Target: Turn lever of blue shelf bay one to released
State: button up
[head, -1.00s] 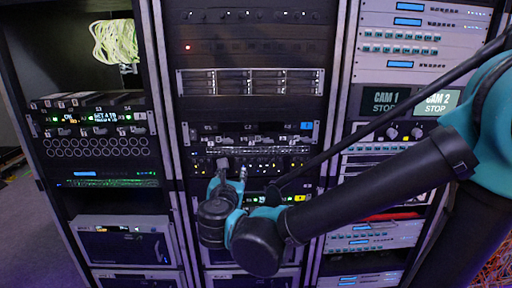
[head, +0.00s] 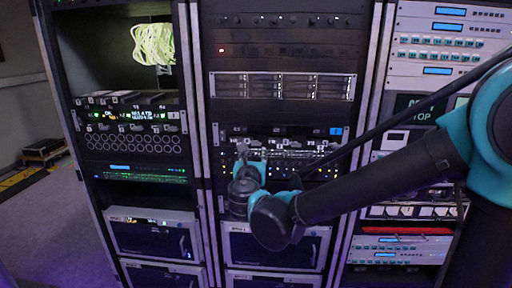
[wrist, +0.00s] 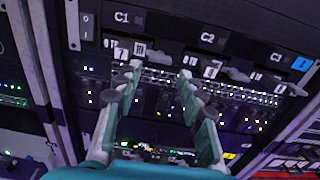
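The blue-tagged shelf (head: 283,130) is a dark panel in the middle rack, with a blue tag (head: 336,131) at its right end. In the wrist view the blue tag (wrist: 302,64) is at the right edge and bays marked C1, C2 and C3 run left to right. Under the C1 label (wrist: 122,18) is a small grey lever (wrist: 156,57) beside white position markers. My gripper (wrist: 161,73) is open, its two teal fingers pointing at the panel below C1. The left fingertip overlaps the lever area; contact cannot be told. In the head view my gripper (head: 250,162) is partly hidden by my wrist.
Below the shelf are rows of lit ports (wrist: 150,100) and a yellow tag (wrist: 229,155). C2's lever (wrist: 238,74) is right of my gripper. A rack post (wrist: 32,60) stands to the left. The left rack (head: 133,110) holds a similar shelf and hanging pale cables (head: 153,44).

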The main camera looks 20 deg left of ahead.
aim_at(256, 145)
jog(key=x, duration=0.6)
jog(key=shift+w, duration=0.3)
jog(key=c, duration=0.9)
